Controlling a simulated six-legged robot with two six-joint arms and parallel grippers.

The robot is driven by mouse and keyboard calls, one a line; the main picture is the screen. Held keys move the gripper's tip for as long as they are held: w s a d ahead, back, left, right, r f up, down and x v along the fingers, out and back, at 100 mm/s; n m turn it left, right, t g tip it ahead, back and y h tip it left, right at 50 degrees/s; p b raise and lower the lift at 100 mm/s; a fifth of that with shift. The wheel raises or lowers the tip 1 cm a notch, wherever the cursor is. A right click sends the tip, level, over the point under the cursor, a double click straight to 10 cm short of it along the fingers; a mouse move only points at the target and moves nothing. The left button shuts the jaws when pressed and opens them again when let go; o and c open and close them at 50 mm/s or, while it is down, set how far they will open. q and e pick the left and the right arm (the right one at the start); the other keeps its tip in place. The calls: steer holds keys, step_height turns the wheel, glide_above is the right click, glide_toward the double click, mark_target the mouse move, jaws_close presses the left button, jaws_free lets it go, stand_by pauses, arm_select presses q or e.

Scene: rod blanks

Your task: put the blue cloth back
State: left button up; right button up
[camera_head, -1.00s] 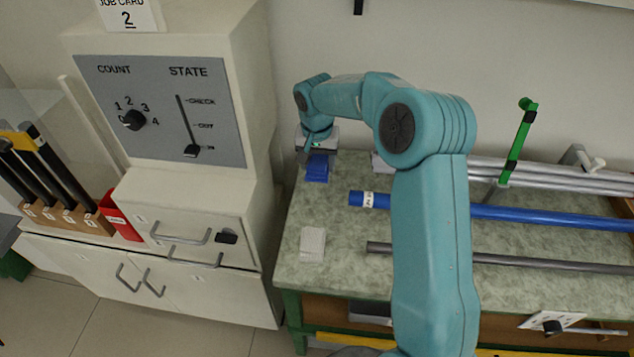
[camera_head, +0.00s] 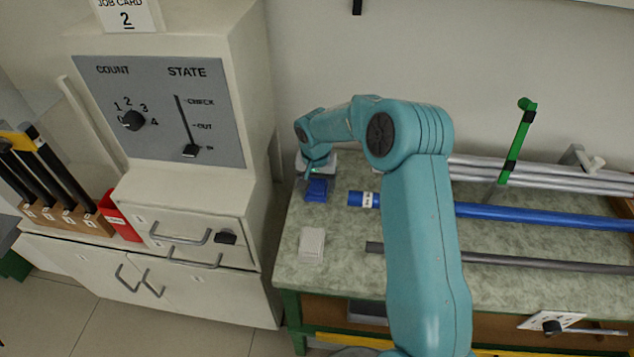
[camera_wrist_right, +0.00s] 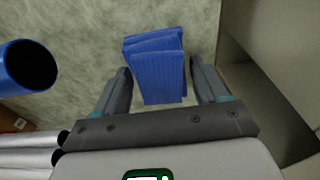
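The blue cloth (camera_head: 317,190) is a folded, layered pad near the table's back left corner. Whether the cloth touches the table top below cannot be told. My left gripper is not in view.
The green mottled table (camera_head: 345,275) has a white block (camera_head: 312,244) at left. A blue rod (camera_head: 540,215), a dark grey rod (camera_head: 550,263) and silver rods (camera_head: 570,178) lie right. A green clamp arm (camera_head: 520,140) stands over the silver rods. A cream cabinet (camera_head: 225,190) borders the left.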

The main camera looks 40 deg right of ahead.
mark_target(316, 187)
steer(key=shift+o, duration=0.6)
steer(key=shift+r, duration=0.15)
steer(key=shift+r, duration=0.25)
step_height(316, 187, up, 12)
steer(key=a, duration=0.1)
steer(key=shift+s+f, duration=0.2)
steer(key=shift+s, duration=0.25)
steer(key=shift+a+r, duration=0.1)
